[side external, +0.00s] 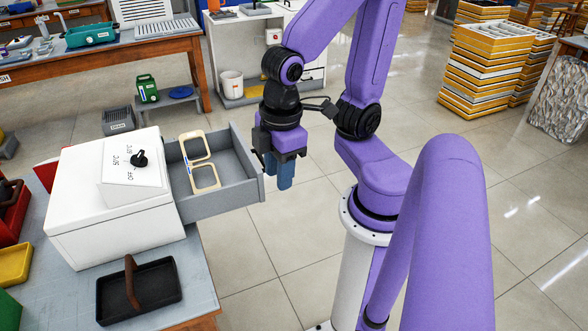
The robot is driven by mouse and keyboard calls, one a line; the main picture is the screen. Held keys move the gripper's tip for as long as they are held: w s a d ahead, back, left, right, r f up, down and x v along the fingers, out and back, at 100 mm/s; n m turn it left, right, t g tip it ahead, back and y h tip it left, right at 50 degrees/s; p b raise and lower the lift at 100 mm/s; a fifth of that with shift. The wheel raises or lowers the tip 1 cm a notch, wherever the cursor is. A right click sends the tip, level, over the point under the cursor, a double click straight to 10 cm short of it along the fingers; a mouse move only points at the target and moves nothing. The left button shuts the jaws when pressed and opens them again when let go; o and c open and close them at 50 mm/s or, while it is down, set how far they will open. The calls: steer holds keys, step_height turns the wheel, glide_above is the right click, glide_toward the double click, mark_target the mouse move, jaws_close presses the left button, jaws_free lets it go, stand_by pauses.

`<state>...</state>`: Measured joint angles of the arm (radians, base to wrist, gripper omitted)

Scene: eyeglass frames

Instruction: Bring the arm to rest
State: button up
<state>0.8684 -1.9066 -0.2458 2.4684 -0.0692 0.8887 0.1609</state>
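The eyeglass frame (200,164), with two pale yellow rims, lies in the open grey drawer (237,165), towards its left side by the white box (125,225). Thin blue and white parts show along its left edge. My gripper (279,184), with blue fingers pointing down, hangs just right of the drawer's front panel, apart from the frame. Its two fingers overlap in this view, so the gap between them is unclear.
The white box has a black knob (140,159) on its sloped panel. A black tray (140,292) with a brown upright piece stands in front. Red and yellow bins line the left edge. Open floor lies below my gripper; stacked yellow trays (490,75) stand far right.

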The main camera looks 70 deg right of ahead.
steer(key=s+n, duration=0.2)
steer(key=s, duration=0.1)
steer(key=shift+d+r+g, duration=0.15)
steer(key=shift+d+g, duration=0.05)
steer(key=shift+g, duration=0.1)
steer(key=shift+o, duration=0.3)
stand_by(0.7)
